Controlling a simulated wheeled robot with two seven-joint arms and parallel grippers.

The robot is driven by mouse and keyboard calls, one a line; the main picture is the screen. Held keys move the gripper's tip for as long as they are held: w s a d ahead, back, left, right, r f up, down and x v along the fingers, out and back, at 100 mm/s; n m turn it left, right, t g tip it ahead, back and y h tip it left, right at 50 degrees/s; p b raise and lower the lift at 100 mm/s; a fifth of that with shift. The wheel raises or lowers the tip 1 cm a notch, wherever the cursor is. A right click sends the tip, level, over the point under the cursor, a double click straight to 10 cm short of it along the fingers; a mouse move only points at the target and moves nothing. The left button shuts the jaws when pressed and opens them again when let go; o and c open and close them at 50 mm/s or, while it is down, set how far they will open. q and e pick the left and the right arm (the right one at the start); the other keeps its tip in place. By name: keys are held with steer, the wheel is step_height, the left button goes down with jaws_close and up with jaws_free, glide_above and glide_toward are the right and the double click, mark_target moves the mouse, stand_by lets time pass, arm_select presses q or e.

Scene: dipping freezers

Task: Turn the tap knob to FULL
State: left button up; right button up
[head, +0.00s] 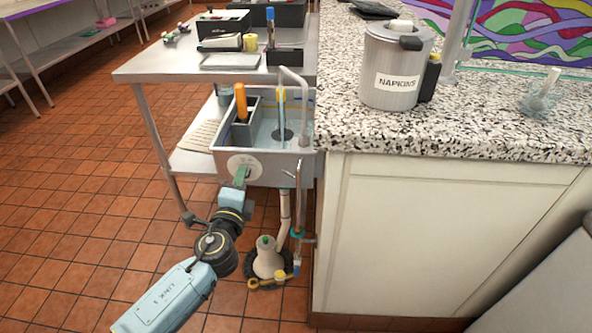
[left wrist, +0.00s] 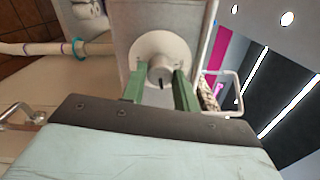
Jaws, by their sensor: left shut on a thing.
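The tap knob (left wrist: 160,70) is a small pale cylinder with a dark mark, at the centre of a round white dial plate (left wrist: 150,48). The dial plate (head: 236,164) is on the front wall of the grey sink (head: 275,172) in the head view. The dial's lettering is too small to read. My left gripper (head: 240,176) reaches up to the dial. In the left wrist view the green fingers of my left gripper (left wrist: 160,86) stand on either side of the knob and are shut on it. My fingers hide part of the dial. My right gripper is not in view.
A metal table (head: 150,68) with black bins adjoins the sink on the left. A speckled counter (head: 450,120) with a napkin canister (head: 393,75) stands to the right. A pipe (head: 284,210) and a cone-shaped object (head: 266,258) are below the sink. The tiled floor at left is clear.

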arm_select(q)
steer(key=m+p, duration=0.2)
steer(key=m, duration=0.2)
